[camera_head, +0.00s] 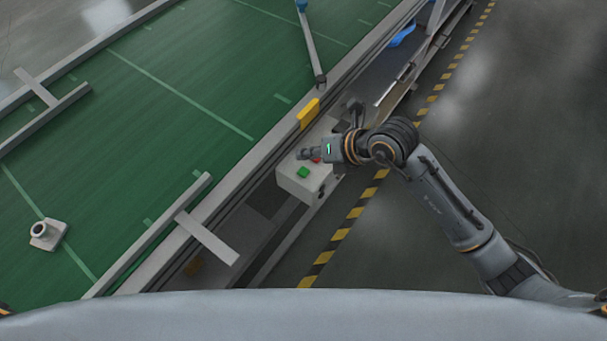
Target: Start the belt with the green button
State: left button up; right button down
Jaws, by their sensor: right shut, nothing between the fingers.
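The green button (303,172) sits on top of a pale control box (292,187) fixed at the right side of the belt frame. A red button (316,160) shows partly beside it, mostly covered by my gripper. My right gripper (304,154) is shut and empty, just behind the green button over the box. I cannot tell whether it touches the box. The green belt (150,110) fills the left of the view. My left gripper is not in view.
A yellow block (308,113) sits on the belt's rail behind the box. A small pale fitting (47,234) rests on the belt at left. A blue item (402,36) lies beyond the rail. Yellow-black floor tape (340,234) runs alongside, with open floor at right.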

aim_at(307, 173)
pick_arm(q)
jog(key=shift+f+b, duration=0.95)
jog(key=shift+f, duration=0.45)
pick_arm(e)
jog(key=shift+f, duration=1.85)
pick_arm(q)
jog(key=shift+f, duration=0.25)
pick_arm(e)
jog(key=shift+f, duration=0.4)
